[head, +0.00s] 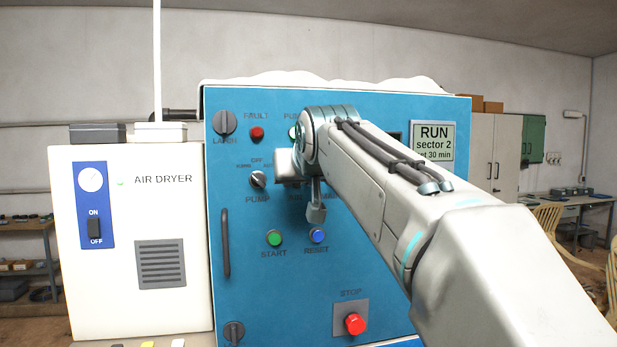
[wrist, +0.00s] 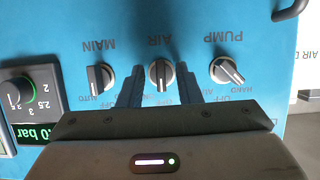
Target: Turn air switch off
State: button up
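The air switch is a dark round selector knob (wrist: 160,73) on the blue panel, under the upside-down AIR label in the wrist view. Its grip bar stands about vertical there; the position labels below it are partly hidden by my gripper. My gripper (wrist: 160,82) is open, with one dark finger on each side of the air knob. Narrow gaps seem to show between fingers and knob; contact is unclear. In the head view my gripper (head: 316,205) is in front of the panel and hides the air knob.
The main switch (wrist: 100,77) and pump switch (wrist: 226,71) flank the air knob closely. Start button (head: 274,238), reset button (head: 317,235) and red stop button (head: 355,323) lie below. A door handle (head: 225,243) and the air dryer (head: 130,240) are left.

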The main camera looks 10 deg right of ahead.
jog(key=b+v, duration=0.2)
jog(key=v, duration=1.1)
jog(key=shift+s+a+r, duration=0.15)
jog(key=shift+s+a, duration=0.1)
jog(key=shift+s, duration=0.05)
notch_tip(320, 180, down, 23)
jog(key=s+d+g, duration=0.1)
jog(key=s+g, duration=0.1)
jog(key=g, duration=0.3)
jog(key=s+f+g, duration=0.2)
jog(key=s+f, duration=0.4)
jog(key=f, duration=0.6)
jog(key=s+f+g, duration=0.3)
jog(key=s+f, duration=0.4)
jog(key=f, duration=0.5)
jog(key=shift+d+f, duration=0.4)
jog(key=shift+s, duration=0.1)
